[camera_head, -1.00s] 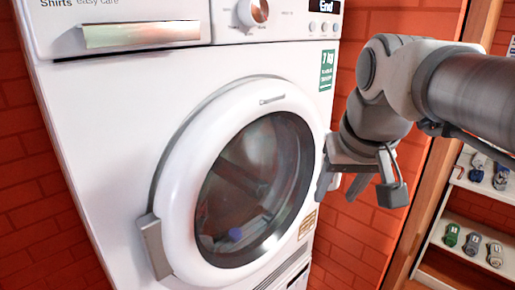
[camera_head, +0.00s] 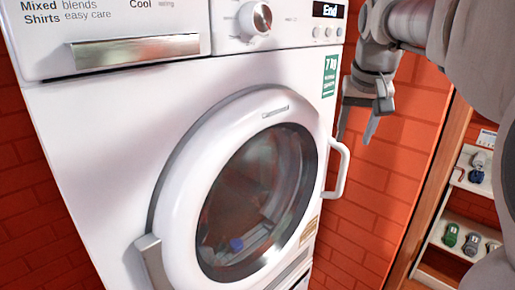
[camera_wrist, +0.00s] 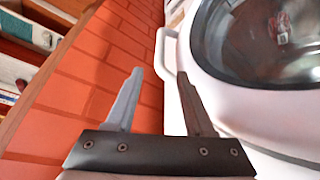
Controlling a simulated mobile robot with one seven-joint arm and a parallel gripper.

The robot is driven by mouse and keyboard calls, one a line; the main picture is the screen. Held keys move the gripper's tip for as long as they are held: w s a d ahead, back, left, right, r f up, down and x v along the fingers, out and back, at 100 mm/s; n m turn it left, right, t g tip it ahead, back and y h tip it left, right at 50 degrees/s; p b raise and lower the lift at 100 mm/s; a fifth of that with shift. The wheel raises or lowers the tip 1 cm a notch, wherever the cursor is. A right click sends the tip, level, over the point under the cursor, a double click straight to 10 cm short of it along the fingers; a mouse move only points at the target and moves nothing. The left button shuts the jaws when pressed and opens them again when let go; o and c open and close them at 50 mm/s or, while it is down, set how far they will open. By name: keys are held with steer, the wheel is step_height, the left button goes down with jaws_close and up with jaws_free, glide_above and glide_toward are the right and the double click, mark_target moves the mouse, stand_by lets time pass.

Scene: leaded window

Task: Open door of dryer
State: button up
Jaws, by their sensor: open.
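The white dryer (camera_head: 110,130) fills the left and middle of the head view. Its round door (camera_head: 180,195) looks closed, with dark glass (camera_head: 255,200) and a hinge (camera_head: 152,260) at its lower left. A white bar handle (camera_head: 341,170) stands out at the door's right edge; the wrist view shows the handle (camera_wrist: 161,55) too. My gripper (camera_head: 356,138) is open and empty, above the handle and right of the dryer's front. In the wrist view, the fingers (camera_wrist: 158,85) are spread, with the handle beyond them and not between the pads.
An orange brick wall (camera_head: 345,235) lies behind the dryer. A wooden post (camera_head: 425,205) and a shelf (camera_head: 455,220) with small items stand at the right. The dryer's drawer front (camera_head: 130,50) and control knob (camera_head: 255,17) are above the door.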

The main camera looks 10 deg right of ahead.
mark_target(346, 160)
steer(key=x, duration=1.1)
steer(key=shift+w+d+f, duration=0.1)
steer(key=shift+w+f, duration=0.1)
steer(key=shift+f, duration=0.15)
steer(key=shift+c, duration=0.2)
jaws_close()
steer(key=shift+r, duration=0.1)
stand_by(0.5)
